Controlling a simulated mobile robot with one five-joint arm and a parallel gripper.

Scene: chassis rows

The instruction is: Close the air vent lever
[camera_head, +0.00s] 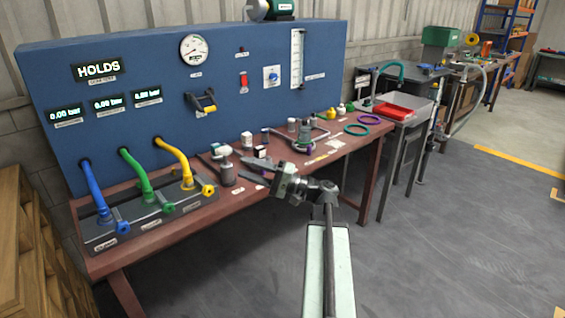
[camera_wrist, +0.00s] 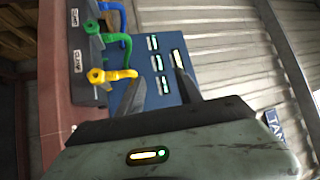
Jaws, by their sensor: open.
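A lever with a black and yellow grip (camera_head: 207,98) sticks out from the blue panel (camera_head: 140,45) below the round gauge. Its label is too small to read, so I cannot tell if it is the air vent lever. Blue, green and yellow hoses run from the panel to a grey block (camera_head: 142,222) with small levers, including a yellow-tipped one (camera_head: 204,186). The green (camera_wrist: 96,75) and yellow hose fittings also show in the wrist view. My gripper (camera_head: 246,170) is open and empty in front of the bench, right of the block; nothing is between its fingers.
The brown bench (camera_head: 240,193) holds metal fittings, a purple ring (camera_head: 369,118), a green ring (camera_head: 356,129) and small bottles. A side table with a red tray (camera_head: 392,111) stands to the right. A wooden crate (camera_head: 30,240) stands at far left. The grey floor in front is clear.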

